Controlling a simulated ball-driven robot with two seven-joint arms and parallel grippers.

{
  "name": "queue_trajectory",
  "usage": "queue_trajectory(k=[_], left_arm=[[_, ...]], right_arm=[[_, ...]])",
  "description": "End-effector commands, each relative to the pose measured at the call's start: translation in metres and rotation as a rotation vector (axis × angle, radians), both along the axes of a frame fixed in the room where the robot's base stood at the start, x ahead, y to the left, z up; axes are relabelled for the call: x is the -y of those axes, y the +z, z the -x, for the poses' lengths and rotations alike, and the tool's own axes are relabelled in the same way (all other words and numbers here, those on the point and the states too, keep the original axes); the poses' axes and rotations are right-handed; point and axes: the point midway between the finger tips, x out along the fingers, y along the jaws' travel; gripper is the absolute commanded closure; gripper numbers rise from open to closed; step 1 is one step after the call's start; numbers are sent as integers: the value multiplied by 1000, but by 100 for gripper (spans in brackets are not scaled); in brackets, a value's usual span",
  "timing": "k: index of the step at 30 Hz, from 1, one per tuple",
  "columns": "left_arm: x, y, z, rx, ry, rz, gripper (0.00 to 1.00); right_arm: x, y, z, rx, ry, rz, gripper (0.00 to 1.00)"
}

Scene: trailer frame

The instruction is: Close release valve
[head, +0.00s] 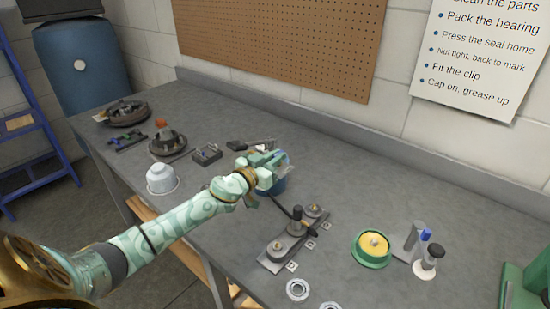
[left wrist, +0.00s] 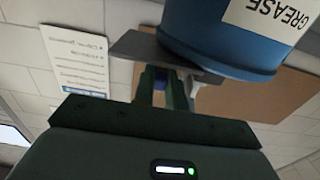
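A blue grease can (head: 278,186) stands on the bench, partly hidden behind my left gripper (head: 272,165). In the left wrist view the can (left wrist: 225,35) is large, its GREASE label upside down, with a grey plate (left wrist: 130,45) at its edge. The fingers of my left gripper (left wrist: 163,90) are close to this plate. A small blue part (left wrist: 160,77) shows between them and a white piece (left wrist: 196,90) beside them. I cannot make out whether the fingers grip anything. I cannot identify the release valve for sure. My right gripper is not in view.
A black hose (head: 283,208) runs from the can towards a grey plate with posts (head: 270,262).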

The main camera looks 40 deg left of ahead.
Motion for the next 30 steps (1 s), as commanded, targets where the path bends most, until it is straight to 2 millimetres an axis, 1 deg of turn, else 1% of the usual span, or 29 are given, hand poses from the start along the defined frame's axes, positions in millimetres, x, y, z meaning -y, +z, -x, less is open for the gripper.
queue_trajectory(k=[6, 11, 16, 19, 23, 30], left_arm=[[0, 0, 0, 0, 6, 2, 100], [1, 2, 1, 1, 45, 5, 100], [4, 3, 1, 1, 138, 10, 100], [5, 1, 0, 0, 213, 13, 100], [7, -2, 0, -1, 317, 12, 100], [9, -7, -1, -3, 489, 7, 100]], right_arm=[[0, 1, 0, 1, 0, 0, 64], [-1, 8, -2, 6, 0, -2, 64], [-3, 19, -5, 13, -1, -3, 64], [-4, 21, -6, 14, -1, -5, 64], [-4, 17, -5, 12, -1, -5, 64], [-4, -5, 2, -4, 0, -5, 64]])
